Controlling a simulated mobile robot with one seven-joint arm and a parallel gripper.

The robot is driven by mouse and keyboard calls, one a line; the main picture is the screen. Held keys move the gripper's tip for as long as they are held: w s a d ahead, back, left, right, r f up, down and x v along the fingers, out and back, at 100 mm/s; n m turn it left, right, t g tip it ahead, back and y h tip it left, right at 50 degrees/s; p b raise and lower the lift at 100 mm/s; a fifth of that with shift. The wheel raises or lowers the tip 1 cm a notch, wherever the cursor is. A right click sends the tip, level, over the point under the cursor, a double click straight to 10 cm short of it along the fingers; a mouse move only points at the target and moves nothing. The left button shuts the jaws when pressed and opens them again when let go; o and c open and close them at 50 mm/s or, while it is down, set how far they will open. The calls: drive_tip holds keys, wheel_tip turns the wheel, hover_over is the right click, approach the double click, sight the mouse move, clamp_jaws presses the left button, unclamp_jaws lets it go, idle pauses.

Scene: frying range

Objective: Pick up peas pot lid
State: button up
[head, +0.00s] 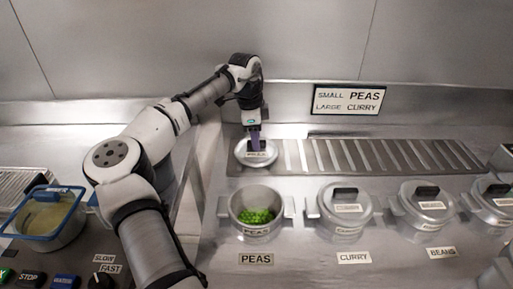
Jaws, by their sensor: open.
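The peas pot lid (243,157) is a round metal lid with a dark labelled handle. It lies at the left end of the slotted rack behind the pots. My gripper (256,146) points down right at the lid's handle, with its fingers overlapping the handle in the picture. Its jaws are open; whether the fingers touch the handle I cannot tell. The peas pot (235,216) stands uncovered in front of the lid, with green peas (258,216) inside.
To the right stand the lidded curry pot (326,212), the lidded beans pot (412,213) and another lidded pot (484,208). A blue-rimmed fryer basin (47,214) is at the left, above control buttons. The slotted rack (376,154) is clear to the right of the lid.

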drive_tip(key=shift+f, duration=0.4)
drive_tip(key=shift+c, duration=0.4)
clamp_jaws()
drive_tip(key=shift+r, duration=0.2)
wheel_tip(320, 180, up, 20)
drive_tip(key=b, duration=0.1)
drive_tip(key=shift+f, duration=0.15)
drive_tip(key=shift+a, duration=0.1)
